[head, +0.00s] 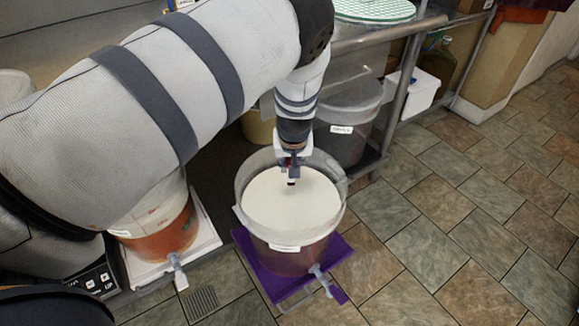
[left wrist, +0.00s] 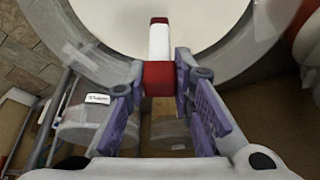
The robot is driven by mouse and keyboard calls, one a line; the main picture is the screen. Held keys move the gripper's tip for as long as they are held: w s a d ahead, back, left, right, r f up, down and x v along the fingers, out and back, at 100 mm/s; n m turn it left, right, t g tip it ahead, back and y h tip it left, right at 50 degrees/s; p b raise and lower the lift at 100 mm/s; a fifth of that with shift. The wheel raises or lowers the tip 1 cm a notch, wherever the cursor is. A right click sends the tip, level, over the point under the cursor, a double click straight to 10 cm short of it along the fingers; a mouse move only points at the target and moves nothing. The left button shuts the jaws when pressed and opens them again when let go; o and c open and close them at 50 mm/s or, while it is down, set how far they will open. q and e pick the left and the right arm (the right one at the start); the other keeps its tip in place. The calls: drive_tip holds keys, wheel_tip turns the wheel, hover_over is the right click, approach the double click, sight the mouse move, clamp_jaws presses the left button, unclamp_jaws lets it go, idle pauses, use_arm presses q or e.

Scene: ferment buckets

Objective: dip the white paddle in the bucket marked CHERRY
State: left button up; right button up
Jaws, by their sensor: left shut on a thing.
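My left gripper (head: 291,164) is over the inside of a clear bucket (head: 244,172) holding white contents (head: 290,205). In the left wrist view the gripper (left wrist: 160,82) is shut on the red block of the white paddle (left wrist: 159,43). The paddle's white shaft ends in a small dark red tip and points over the white contents (left wrist: 110,25). I cannot tell whether the tip touches them. The bucket's front label (head: 284,248) is too small to read, so I cannot tell whether it says CHERRY. My right gripper is not in view.
The bucket stands on a purple mat (head: 256,268), its spigot (head: 322,280) at front right. An orange-red bucket (head: 165,240) stands on a white mat at left. Another labelled bucket (head: 350,112) stands behind, by a metal rack (head: 405,75). The tiled floor (head: 450,220) at right is clear.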

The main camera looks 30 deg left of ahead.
use_arm(q)
wheel_tip(320, 180, up, 5)
drive_tip(key=shift+r+p, duration=0.1)
drive_tip(key=shift+p, duration=0.55)
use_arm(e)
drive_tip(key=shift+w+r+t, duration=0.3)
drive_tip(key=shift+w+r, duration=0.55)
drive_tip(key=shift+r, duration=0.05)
